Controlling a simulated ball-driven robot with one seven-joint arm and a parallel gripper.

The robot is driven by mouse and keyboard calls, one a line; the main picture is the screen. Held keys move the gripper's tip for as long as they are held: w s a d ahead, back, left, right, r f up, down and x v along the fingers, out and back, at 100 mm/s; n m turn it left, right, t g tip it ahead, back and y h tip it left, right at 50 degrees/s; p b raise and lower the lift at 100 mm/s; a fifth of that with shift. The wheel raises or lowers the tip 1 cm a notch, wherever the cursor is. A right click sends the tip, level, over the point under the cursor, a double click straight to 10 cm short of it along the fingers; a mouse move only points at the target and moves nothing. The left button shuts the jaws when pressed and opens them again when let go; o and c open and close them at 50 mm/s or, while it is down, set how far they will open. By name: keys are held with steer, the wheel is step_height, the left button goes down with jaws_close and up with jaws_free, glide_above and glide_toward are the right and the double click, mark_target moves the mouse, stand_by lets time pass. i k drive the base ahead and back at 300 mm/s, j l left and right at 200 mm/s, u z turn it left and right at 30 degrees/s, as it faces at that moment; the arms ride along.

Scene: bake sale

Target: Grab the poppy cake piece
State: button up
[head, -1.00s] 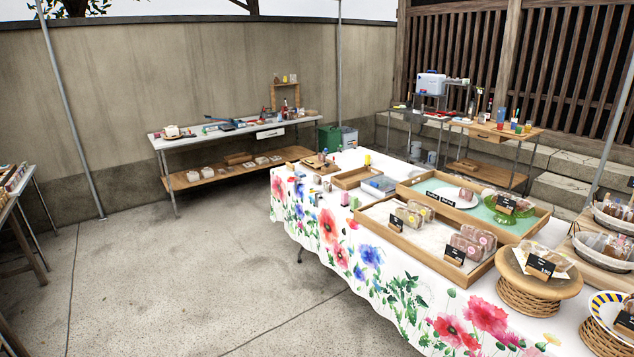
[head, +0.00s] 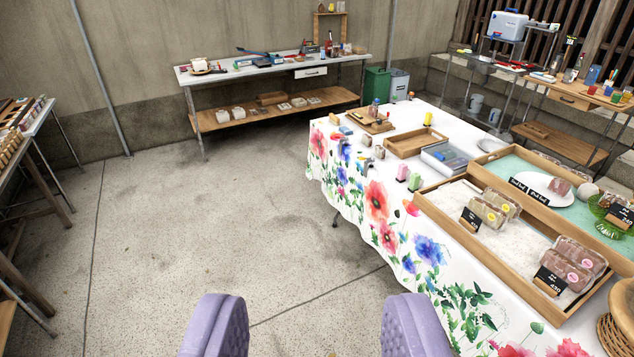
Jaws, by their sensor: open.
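My gripper (head: 315,326) shows as two lavender padded fingers at the bottom of the head view, wide apart and empty over the concrete floor. The flower-print table stands to its right. No piece is clearly readable as the poppy cake. My gripper touches none of these.
The flower-print tablecloth (head: 375,200) hangs over the table's near side. A small empty wooden tray (head: 412,141) and a blue-grey box (head: 443,157) stand farther back. A workbench (head: 270,68) stands by the wall, another table (head: 25,125) at the left. The floor between is clear.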

mark_target(367, 140)
steer(key=i+j+u, duration=0.2)
steer(key=i+u, duration=0.2)
steer(key=i, duration=0.8)
steer(key=i+l+u, duration=0.2)
steer(key=i+u, duration=0.2)
steer(key=i, duration=0.75)
steer(key=i+l+z, duration=0.2)
steer(key=i+z, duration=0.25)
steer(key=i, duration=0.25)
steer(key=i+z, duration=0.45)
steer(key=i, duration=0.2)
steer(key=i+j+z, duration=0.45)
steer(key=i, duration=0.25)
steer(key=i+z, duration=0.35)
steer(key=i, duration=0.15)
steer(key=i+z, duration=0.3)
steer(key=i, duration=0.2)
steer(key=i+j+z, duration=0.35)
steer(key=i+l, duration=0.1)
